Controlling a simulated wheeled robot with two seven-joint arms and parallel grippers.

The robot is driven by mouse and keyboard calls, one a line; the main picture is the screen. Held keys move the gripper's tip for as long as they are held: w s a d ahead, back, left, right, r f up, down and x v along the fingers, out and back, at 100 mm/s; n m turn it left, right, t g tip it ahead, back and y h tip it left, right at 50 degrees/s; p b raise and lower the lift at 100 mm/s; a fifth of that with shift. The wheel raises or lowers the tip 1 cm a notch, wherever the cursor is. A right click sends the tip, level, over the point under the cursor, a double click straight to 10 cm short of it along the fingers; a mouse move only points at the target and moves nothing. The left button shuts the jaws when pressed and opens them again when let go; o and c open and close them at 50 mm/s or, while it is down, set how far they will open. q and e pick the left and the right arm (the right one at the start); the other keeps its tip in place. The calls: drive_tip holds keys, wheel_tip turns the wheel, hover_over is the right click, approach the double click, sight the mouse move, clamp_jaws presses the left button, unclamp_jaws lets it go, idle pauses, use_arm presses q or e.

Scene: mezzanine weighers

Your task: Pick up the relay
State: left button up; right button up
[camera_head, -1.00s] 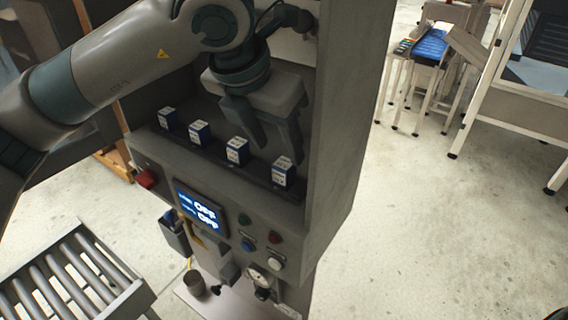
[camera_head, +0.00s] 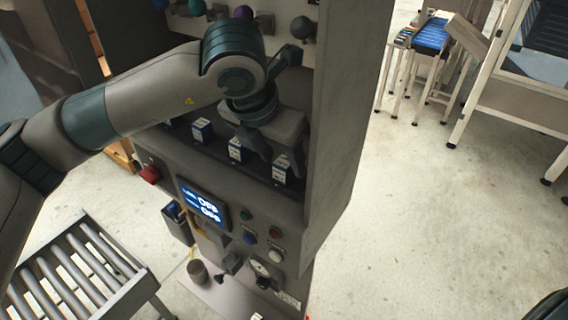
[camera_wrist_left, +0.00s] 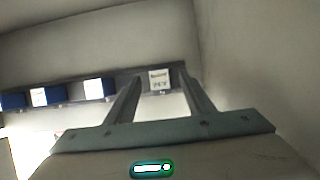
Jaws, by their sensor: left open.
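Several small blue-and-white box-shaped relays stand in a row on a dark rail inside the grey cabinet. In the head view, the rightmost relay (camera_head: 281,170) is just below my left gripper (camera_head: 273,158). Another relay (camera_head: 236,150) is to its left, and one more (camera_head: 202,131) is further left; the leftmost is mostly hidden by my arm. In the left wrist view, one relay (camera_wrist_left: 160,80) shows a white printed face between the tips of the open left gripper (camera_wrist_left: 160,88). I cannot tell if the fingers touch it. My right gripper is not seen.
The cabinet's right side wall (camera_head: 345,120) stands close beside the gripper. Below the rail are a lit display (camera_head: 204,204), a red button (camera_head: 149,174) and other controls. Round coloured knobs (camera_head: 243,13) stick out above. A roller conveyor (camera_head: 75,280) stands at lower left.

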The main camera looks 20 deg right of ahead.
use_arm(q)
drive_tip(key=shift+p+x, duration=0.55)
drive_tip(key=shift+x, duration=0.8)
drive_tip(key=c, duration=1.1)
